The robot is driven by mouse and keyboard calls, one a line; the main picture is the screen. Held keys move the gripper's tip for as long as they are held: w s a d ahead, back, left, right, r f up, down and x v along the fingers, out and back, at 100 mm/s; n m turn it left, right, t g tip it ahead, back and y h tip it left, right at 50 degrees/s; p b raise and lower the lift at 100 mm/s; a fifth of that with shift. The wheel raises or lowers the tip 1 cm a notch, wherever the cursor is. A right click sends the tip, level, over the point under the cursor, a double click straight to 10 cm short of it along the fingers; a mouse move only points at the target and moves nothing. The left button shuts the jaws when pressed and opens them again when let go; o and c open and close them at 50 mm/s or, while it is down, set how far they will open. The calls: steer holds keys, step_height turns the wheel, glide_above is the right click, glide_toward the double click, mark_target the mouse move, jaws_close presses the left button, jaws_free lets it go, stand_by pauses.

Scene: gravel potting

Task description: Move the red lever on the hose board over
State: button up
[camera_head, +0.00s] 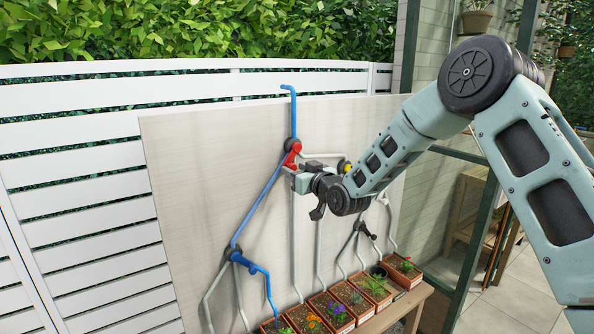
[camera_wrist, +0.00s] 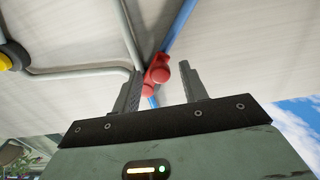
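The red lever (camera_head: 293,153) sits at the top junction of the pipes on the pale hose board (camera_head: 205,150), just below the upright blue pipe (camera_head: 291,108). My gripper (camera_head: 290,174) is at the board, right by the lever's lower part. In the wrist view the red lever (camera_wrist: 158,72) shows between the two spread fingers of my gripper (camera_wrist: 160,85), nearer the left finger. The fingers stand apart with a gap on the lever's right. I cannot tell whether the left finger touches it.
A yellow lever (camera_head: 345,167) sits just right of my gripper, partly behind my arm. A blue lever (camera_head: 243,262) and a dark lever (camera_head: 363,231) sit lower on the board. Planters (camera_head: 340,320) line a wooden bench (camera_head: 408,302) below. A white fence (camera_head: 75,190) stands behind.

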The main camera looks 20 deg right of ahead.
jaws_close()
steer(key=shift+f+b, duration=0.1)
steer(key=shift+b, duration=0.2)
steer(key=w+d+n+b, duration=0.2)
steer(key=d+n+b, duration=0.5)
steer(key=n+b, duration=0.8)
steer(key=shift+n+b, duration=0.4)
steer(key=shift+b, duration=3.6)
steer(key=shift+w, duration=0.1)
